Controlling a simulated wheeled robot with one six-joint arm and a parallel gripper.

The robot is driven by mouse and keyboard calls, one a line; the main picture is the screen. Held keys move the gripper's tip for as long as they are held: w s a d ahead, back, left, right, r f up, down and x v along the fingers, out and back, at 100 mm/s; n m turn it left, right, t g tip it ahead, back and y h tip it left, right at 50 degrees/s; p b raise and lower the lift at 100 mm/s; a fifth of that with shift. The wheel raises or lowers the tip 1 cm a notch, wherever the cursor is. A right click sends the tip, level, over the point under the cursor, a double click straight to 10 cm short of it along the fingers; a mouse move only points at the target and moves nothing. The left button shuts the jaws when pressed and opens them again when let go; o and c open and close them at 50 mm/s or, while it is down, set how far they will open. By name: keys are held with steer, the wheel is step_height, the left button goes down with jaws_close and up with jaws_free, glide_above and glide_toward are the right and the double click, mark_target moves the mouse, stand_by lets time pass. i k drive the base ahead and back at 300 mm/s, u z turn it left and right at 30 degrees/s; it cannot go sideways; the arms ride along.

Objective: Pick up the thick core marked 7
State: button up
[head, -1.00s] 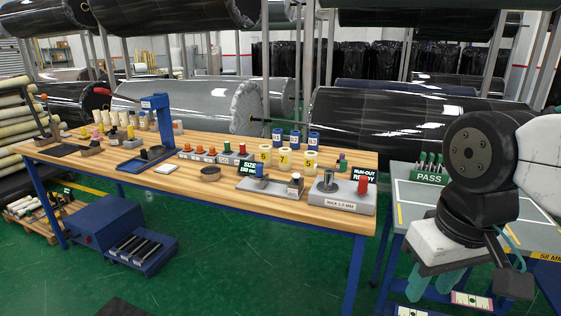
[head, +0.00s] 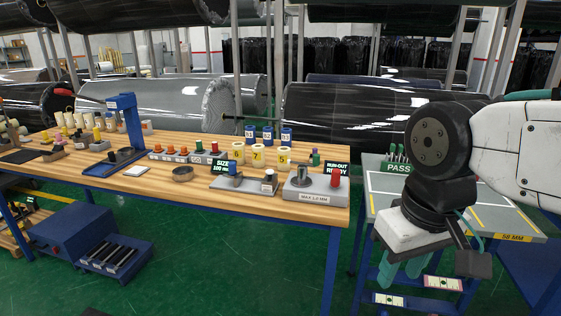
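Three short cream-yellow cores stand upright in a row near the back right of the wooden workbench (head: 150,187). The middle core (head: 258,156) shows a 7. The left core (head: 238,153) seems to show a 5 or 6. The number on the right core (head: 284,159) is too small to read surely. My gripper (head: 402,272) hangs at the right, off the bench, in front of the side table. Its two teal fingers point down with a gap between them and nothing visible in it. It is well apart from the cores.
Several blue cores (head: 268,135) stand behind the cream ones. In front are a grey fixture (head: 240,185) and a grey block with a post and red cylinder (head: 315,192). A blue stand (head: 130,125) rises left. A grey side table (head: 475,215) is at right; green floor lies in front.

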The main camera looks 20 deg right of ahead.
mark_target(258, 150)
steer(key=u, duration=0.25)
steer(key=k, duration=0.35)
steer(key=u, duration=1.05)
steer(key=k, duration=1)
steer(key=u, duration=0.7)
steer(key=i, duration=1.35)
steer(key=z, duration=0.35)
steer(key=i, duration=1.9)
steer(key=z, duration=0.8)
steer(key=i, duration=1.05)
steer(key=z, duration=1.65)
steer(key=i, duration=0.9)
steer(key=z, duration=0.8)
